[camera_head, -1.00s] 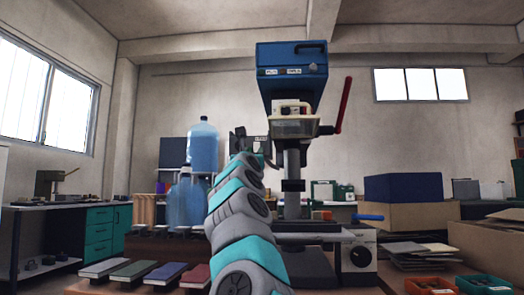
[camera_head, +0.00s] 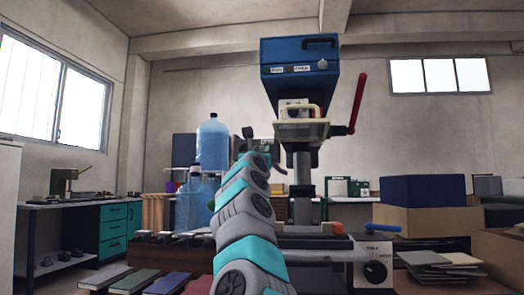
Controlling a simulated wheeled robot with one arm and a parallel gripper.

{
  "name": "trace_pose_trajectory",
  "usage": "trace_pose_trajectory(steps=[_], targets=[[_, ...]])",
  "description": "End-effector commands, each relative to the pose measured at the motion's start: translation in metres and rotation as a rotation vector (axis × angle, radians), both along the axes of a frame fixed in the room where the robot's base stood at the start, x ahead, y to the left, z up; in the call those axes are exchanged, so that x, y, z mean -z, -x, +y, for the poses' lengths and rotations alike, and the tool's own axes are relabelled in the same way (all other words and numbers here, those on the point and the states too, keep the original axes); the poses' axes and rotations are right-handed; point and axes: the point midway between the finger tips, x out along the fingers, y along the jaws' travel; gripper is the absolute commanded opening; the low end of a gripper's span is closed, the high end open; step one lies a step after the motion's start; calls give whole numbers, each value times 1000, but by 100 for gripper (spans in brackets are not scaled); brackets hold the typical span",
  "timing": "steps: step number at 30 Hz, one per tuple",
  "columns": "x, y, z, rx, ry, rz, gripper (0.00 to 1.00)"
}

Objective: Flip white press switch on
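A blue drill press (camera_head: 290,75) stands ahead, with a red lever at its right side. A small whitish panel (camera_head: 292,104) sits on its front below the blue head; a switch there is too small to make out. A white box with a black dial (camera_head: 374,262) stands lower right of the press. My gripper (camera_head: 257,143) is at the end of my grey and teal arm, to the left of the press head and slightly below the whitish panel in the picture. It looks apart from the press. Its fingers are dark and small, and their opening is unclear.
Large blue water bottles (camera_head: 212,148) stand left of my gripper. Several cloth-covered books (camera_head: 134,281) lie at the front left. Cardboard boxes (camera_head: 425,220) and a dark blue box (camera_head: 422,190) are at the right. A teal-drawered bench (camera_head: 113,232) is at the left.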

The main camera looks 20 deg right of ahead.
Motion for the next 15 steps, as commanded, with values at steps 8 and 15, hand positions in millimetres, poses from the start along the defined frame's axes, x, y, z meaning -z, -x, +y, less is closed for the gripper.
trace_pose_trajectory(steps=[8, 15], targets=[[0, 0, 0, 0, 0, 0, 0], [0, 0, 0, 0, 0, 0, 0]])
